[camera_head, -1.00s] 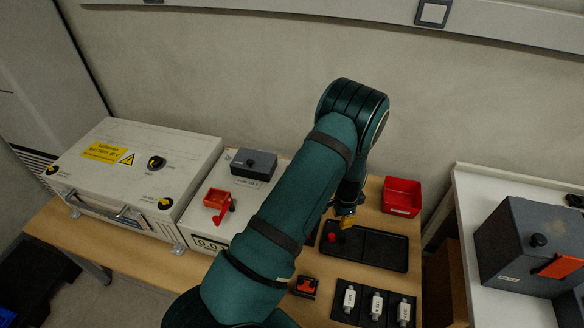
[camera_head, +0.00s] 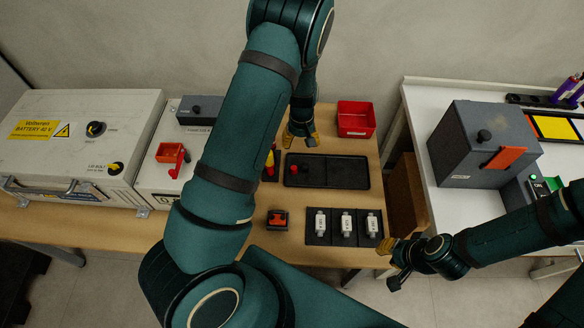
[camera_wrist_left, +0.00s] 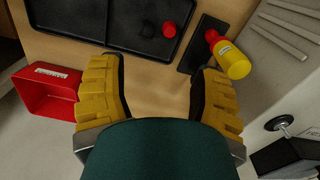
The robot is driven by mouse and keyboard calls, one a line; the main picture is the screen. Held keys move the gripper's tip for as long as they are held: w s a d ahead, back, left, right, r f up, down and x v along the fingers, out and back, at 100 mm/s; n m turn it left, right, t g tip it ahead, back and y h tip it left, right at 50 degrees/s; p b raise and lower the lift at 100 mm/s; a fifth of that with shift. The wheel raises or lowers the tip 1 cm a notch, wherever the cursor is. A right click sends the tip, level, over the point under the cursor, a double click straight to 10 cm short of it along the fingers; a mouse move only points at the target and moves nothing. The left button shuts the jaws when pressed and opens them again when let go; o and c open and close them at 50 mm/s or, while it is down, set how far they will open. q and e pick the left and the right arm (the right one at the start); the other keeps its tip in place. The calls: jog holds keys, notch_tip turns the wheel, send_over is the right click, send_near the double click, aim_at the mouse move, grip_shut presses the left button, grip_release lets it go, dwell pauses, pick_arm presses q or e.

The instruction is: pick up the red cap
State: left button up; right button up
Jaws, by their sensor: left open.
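The red cap (camera_head: 294,169) is small and round and sits in the left part of the black tray (camera_head: 340,173) on the wooden table. My left gripper (camera_head: 300,139) is open and empty, just behind the tray in the head view. Its yellow fingers (camera_wrist_left: 160,82) are spread with bare table between them, apart from the cap. My right gripper (camera_head: 389,264) is at the table's front right corner; its finger opening is unclear.
A red bin (camera_head: 356,119) stands behind the tray. A yellow-and-red tool (camera_wrist_left: 229,56) stands on a dark pad beside the tray. White fuses (camera_head: 346,224) lie in a black holder in front, beside a red-and-black piece (camera_head: 278,219). A grey box (camera_head: 480,145) is at right.

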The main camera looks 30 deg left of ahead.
pick_arm(q)
jog(key=f+n, duration=0.1)
jog(key=n, duration=0.4)
jog(key=n+b, duration=0.4)
jog(key=n, duration=0.6)
send_near(295, 168)
jog(key=f, duration=0.1)
jog(key=d+f, duration=0.1)
jog(key=f, duration=0.3)
jog(key=shift+s+d+f, duration=0.1)
jog(key=shift+d+f, duration=0.1)
jog(key=shift+d, duration=0.15)
jog(key=f+b, duration=0.1)
jog(key=f, duration=0.1)
jog(key=a+f, duration=0.1)
jog(key=f, duration=0.2)
jog(key=shift+a+f+b, duration=0.1)
jog(key=shift+a+b, duration=0.1)
jog(key=shift+b, duration=0.2)
pick_arm(e)
jog(key=f, duration=0.4)
jog(key=w+f, duration=0.1)
jog(key=f, duration=0.1)
pick_arm(q)
jog(key=c, duration=0.9)
jog(key=shift+o, duration=0.2)
